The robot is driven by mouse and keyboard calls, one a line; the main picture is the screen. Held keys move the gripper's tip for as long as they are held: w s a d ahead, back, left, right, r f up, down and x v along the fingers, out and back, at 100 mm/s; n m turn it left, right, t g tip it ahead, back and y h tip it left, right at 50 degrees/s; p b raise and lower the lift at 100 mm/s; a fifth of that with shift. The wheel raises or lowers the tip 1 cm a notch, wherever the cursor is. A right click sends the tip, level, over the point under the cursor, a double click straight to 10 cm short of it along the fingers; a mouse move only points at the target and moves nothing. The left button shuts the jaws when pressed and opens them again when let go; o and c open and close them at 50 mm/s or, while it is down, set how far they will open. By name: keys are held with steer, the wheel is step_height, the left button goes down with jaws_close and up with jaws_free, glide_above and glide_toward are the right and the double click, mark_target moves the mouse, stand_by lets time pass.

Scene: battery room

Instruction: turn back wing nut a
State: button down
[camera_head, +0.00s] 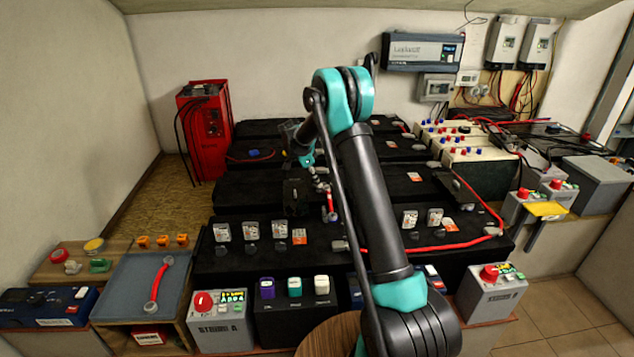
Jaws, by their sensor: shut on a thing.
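My gripper (320,182) reaches down over the middle of the black battery bank (240,187). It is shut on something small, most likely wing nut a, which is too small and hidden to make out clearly. A short red piece (331,206) shows just below the fingertips, at the front edge of that battery row. A dark square plate (295,194) is just left of the gripper. My forearm covers part of the bank to the right.
A red cable (450,246) crosses the front right. Small labelled boxes (222,232) stand along the front row. Grey button boxes (220,318) and a red cabinet (206,125) flank the bank.

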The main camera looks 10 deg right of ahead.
steer(key=shift+w+m+g, duration=0.1)
steer(key=shift+m+g, duration=0.3)
steer(key=shift+m, duration=0.7)
steer(key=c, duration=1.6)
jaws_free()
steer(key=v, duration=1.2)
